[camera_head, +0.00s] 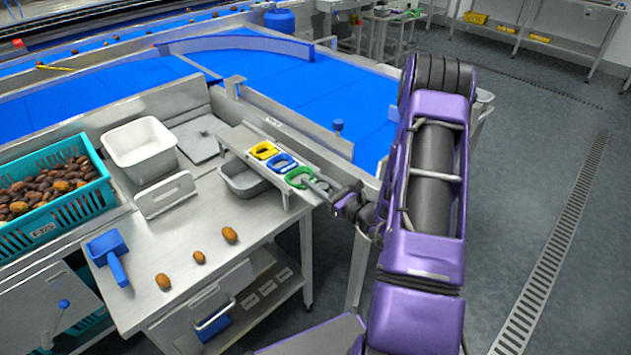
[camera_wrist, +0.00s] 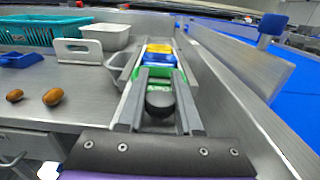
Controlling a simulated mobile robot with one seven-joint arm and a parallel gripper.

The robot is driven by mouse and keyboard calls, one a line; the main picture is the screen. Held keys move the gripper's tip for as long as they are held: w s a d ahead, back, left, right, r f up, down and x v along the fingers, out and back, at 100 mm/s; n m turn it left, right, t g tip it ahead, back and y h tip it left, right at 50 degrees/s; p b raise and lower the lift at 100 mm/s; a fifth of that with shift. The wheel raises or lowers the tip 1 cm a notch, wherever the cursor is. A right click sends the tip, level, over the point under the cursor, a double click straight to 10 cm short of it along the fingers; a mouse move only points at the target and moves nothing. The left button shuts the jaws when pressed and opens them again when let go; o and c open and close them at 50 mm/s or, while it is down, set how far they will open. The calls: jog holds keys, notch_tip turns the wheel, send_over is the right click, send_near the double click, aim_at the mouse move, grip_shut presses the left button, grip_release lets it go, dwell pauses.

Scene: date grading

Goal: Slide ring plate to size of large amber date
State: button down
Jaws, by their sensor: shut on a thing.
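The ring plate carries a yellow ring (camera_head: 263,150), a blue ring (camera_head: 282,162) and a green ring (camera_head: 300,178) in a row along a metal rail (camera_head: 232,135). The green ring is nearest my gripper (camera_head: 324,187). In the wrist view the green ring (camera_wrist: 158,83) lies just beyond a dark round knob (camera_wrist: 160,104), and my two fingers stand on either side of the knob, shut on it. Three dates lie on the steel table. The amber one (camera_head: 229,234) nearest the rail looks largest; it also shows in the wrist view (camera_wrist: 53,96). The others (camera_head: 199,257) (camera_head: 163,281) look smaller.
A grey bin (camera_head: 236,188) sits beside the rail. A white tub (camera_head: 118,142), a white holder (camera_head: 165,196) and a blue scoop (camera_head: 108,248) stand on the table. A teal crate (camera_head: 45,232) of dates is at left. A blue conveyor (camera_head: 255,75) runs behind.

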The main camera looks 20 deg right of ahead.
aim_at(294, 170)
dwell(0.8)
jog(key=b+x, duration=0.2)
jog(key=x, duration=0.6)
jog(key=shift+w+a, duration=0.15)
jog(key=shift+w, duration=0.2)
jog(key=c, duration=0.6)
grip_release()
jog(key=shift+s, duration=0.1)
jog(key=v, duration=1.7)
jog(key=shift+s, duration=0.15)
jog(key=shift+r, duration=0.1)
